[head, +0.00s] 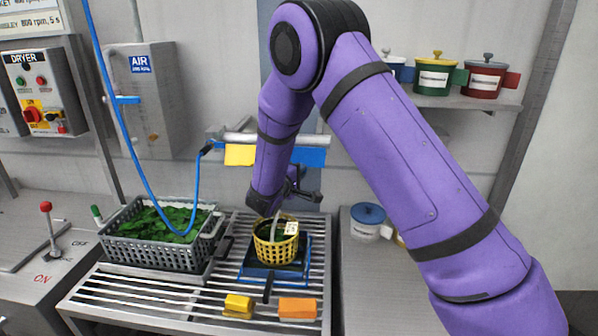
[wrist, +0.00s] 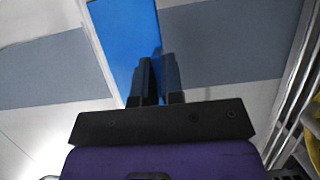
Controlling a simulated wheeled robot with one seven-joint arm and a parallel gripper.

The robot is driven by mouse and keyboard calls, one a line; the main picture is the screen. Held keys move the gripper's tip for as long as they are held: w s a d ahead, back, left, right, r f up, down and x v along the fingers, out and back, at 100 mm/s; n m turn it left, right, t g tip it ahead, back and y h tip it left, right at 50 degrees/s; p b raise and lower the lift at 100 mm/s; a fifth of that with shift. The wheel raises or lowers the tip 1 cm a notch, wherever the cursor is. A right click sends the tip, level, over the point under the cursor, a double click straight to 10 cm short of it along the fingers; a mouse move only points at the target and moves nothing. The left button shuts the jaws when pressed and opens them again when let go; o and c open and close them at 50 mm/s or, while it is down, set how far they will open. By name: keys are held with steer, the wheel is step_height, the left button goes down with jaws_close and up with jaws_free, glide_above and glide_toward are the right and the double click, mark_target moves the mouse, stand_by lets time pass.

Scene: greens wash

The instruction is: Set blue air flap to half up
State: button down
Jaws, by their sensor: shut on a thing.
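The blue air flap (head: 312,157) shows beside my forearm in the head view, under a grey bar on the back wall; my arm hides its left part. It also fills the upper middle of the wrist view as a flat blue panel (wrist: 122,38). My gripper (wrist: 159,75) is shut on the flap, with the two dark fingers close together at its lower right edge. In the head view my gripper (head: 297,188) is just below the flap and partly hidden by my arm. The flap's exact tilt is hard to tell.
A yellow flap (head: 240,155) hangs left of the blue one, near a blue hose (head: 197,180). Below, a yellow basket (head: 259,252) stands on a blue base on the slatted rack. A grey crate (head: 150,254) of greens is to its left. Lidded pots (head: 434,78) stand on a right shelf.

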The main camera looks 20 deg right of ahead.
steer(key=shift+s+a+r+n+g+y, duration=0.25)
steer(key=shift+s+r+n+g+y, duration=0.3)
steer(key=shift+g+y, duration=0.4)
steer(key=shift+s+a+r+n+g+y, duration=0.3)
steer(key=shift+s+r+g+y, duration=0.35)
steer(key=shift+g, duration=0.5)
steer(key=c, duration=1.2)
jaws_free()
steer(key=shift+c, duration=0.2)
steer(key=v, duration=1)
steer(key=shift+s+a+r, duration=0.2)
steer(key=shift+s, duration=0.05)
